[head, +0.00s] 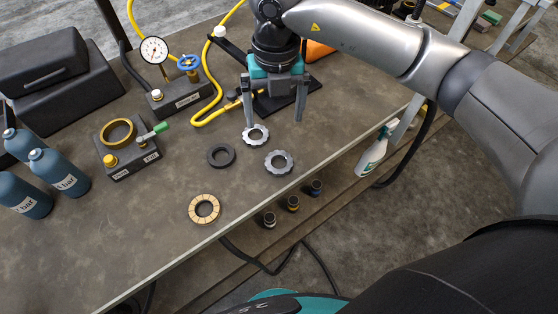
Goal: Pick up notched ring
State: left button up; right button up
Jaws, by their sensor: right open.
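Two silver rings with notched outer edges lie flat on the grey-brown bench (150,235). One notched ring (247,138) is just below my right gripper's left finger in the picture. The other notched ring (270,167) lies a little lower and to the right, near the bench's front edge. I cannot tell from the picture which of the two the task names. My right gripper (274,122) is open and empty, pointing down, with its fingers wide apart above the bench behind the rings. My left gripper is not in view.
A dark ring (212,158) and a tan segmented ring (195,213) lie nearby. A gauge block (182,98), a yellow hose (207,75), a fixture with a brass ring (130,163) and blue bottles (62,172) stand left. Below the bench edge is a spray bottle (372,155).

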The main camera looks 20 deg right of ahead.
send_over(279, 165)
jog(key=f, duration=1)
jog(key=shift+w+p, duration=0.3)
jog(key=f, duration=0.4)
jog(key=shift+s+p, duration=0.35)
jog(key=shift+f, duration=0.6)
jog(key=shift+w, duration=0.1)
jog(key=c, duration=1.4)
jog(key=shift+r, duration=0.1)
jog(key=shift+c, duration=0.4)
jog(key=shift+r, duration=0.15)
